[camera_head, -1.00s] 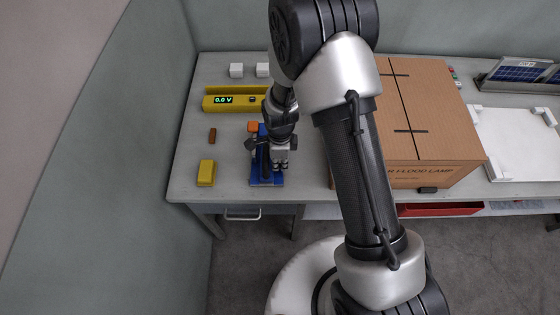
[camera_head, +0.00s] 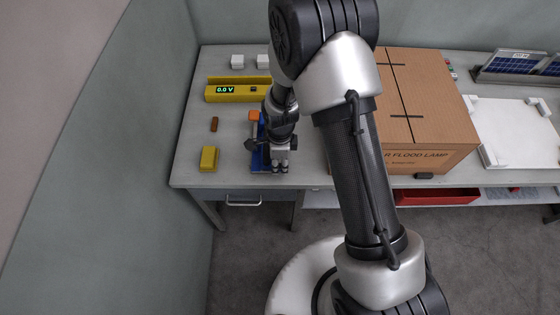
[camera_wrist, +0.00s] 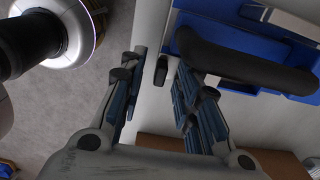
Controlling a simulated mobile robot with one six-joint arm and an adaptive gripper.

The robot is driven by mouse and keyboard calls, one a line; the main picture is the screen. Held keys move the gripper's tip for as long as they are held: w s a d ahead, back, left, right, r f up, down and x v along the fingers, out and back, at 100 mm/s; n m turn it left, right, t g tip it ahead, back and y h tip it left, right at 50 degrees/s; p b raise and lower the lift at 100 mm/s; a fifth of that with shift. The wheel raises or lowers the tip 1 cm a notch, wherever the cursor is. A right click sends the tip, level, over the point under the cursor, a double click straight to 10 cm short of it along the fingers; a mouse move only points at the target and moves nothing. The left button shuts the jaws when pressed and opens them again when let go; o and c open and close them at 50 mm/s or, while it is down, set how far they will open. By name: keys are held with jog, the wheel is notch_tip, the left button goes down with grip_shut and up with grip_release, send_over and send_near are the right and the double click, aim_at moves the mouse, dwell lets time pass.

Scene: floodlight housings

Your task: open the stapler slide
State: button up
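The stapler appears as a blue body with an orange part (camera_head: 254,116) near the bench's front left; my gripper and arm hide much of its blue body (camera_head: 257,158). My gripper (camera_head: 280,168) points down at its front right side. In the wrist view the blue stapler (camera_wrist: 215,47) with a black curved bar (camera_wrist: 245,62) is at the upper right, beside the right finger. My gripper (camera_wrist: 160,92) is open, its fingers apart. A small dark piece (camera_wrist: 162,68) shows between the fingers; I cannot tell whether they touch it or whether it is the slide.
A large cardboard box (camera_head: 440,120) stands right of my arm. A yellow block (camera_head: 208,158), a brown piece (camera_head: 214,124) and a yellow meter (camera_head: 225,90) lie left of the stapler. The bench front edge (camera_head: 230,185) is close, with a drawer below it.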

notch_tip(320, 180, up, 12)
dwell(0.6)
dwell(0.4)
notch_tip(320, 180, up, 8)
jog(key=n+t, duration=0.1)
jog(key=n, duration=0.2)
send_over(280, 164)
jog(key=s+d, duration=0.1)
jog(key=d, duration=0.2)
jog(key=s+d+r+n+t, duration=0.1)
jog(key=s+d+r+n, duration=0.35)
jog(key=r, duration=0.45)
jog(key=s+d+r+n+t, duration=0.1)
jog(key=s+d+r+n, duration=0.1)
jog(key=s+n, duration=0.3)
jog(key=s+d+r+n+t, duration=0.1)
jog(key=s+d+r+n, duration=0.2)
jog(key=s, duration=0.6)
notch_tip(280, 164, up, 2)
jog(key=n, duration=0.3)
jog(key=shift+s+t, duration=0.15)
jog(key=shift+t, duration=0.15)
